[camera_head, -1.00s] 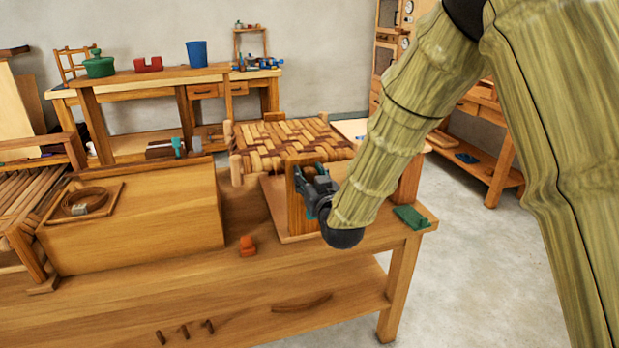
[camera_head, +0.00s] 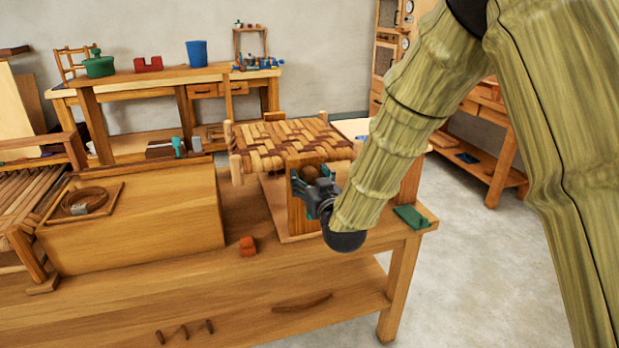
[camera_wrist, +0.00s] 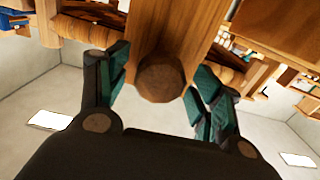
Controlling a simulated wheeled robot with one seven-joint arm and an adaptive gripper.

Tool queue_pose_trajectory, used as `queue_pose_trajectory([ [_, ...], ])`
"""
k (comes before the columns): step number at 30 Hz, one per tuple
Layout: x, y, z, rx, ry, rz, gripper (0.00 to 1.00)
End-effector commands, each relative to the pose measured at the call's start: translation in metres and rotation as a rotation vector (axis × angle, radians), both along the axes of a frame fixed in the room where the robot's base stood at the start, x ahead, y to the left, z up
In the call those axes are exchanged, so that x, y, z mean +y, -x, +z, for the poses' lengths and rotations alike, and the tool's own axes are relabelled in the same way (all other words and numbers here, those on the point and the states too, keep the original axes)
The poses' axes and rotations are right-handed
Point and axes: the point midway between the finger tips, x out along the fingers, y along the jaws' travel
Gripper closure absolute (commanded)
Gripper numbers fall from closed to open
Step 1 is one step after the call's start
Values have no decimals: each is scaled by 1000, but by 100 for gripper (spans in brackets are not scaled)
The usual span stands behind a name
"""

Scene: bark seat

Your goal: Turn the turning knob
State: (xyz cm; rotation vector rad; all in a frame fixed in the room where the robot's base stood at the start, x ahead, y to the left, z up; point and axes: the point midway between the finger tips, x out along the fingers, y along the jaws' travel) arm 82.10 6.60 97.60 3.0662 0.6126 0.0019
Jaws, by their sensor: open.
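The turning knob (camera_wrist: 161,78) is a round brown wooden knob on an upright wooden post in the wrist view. It also shows in the head view (camera_head: 311,172), small and partly hidden by my gripper, just below the woven seat (camera_head: 290,144). My gripper (camera_wrist: 159,85) has its two teal-padded fingers on either side of the knob, apart from each other. In the head view my gripper (camera_head: 308,188) is at the front of the post (camera_head: 297,217). I cannot tell whether either pad touches the knob.
The post stands on the wooden workbench (camera_head: 330,262). A wooden box (camera_head: 150,225) is to the left, an orange block (camera_head: 247,246) in front, a green piece (camera_head: 411,217) at the right corner. The bench front between box and post is mostly clear.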

Motion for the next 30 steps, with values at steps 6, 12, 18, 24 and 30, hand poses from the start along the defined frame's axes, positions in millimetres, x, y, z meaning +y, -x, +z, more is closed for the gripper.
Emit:
queue_pose_trajectory([
  [6, -14, 33, 1, 1, -1, 0, 34],
  [12, -28, 67, 0, 2, 0, 1, 34],
  [18, -38, 91, 0, 1, -1, 0, 34],
  [24, -42, 101, 0, 1, 0, 0, 34],
  [30, -42, 102, 0, 0, 0, 0, 34],
])
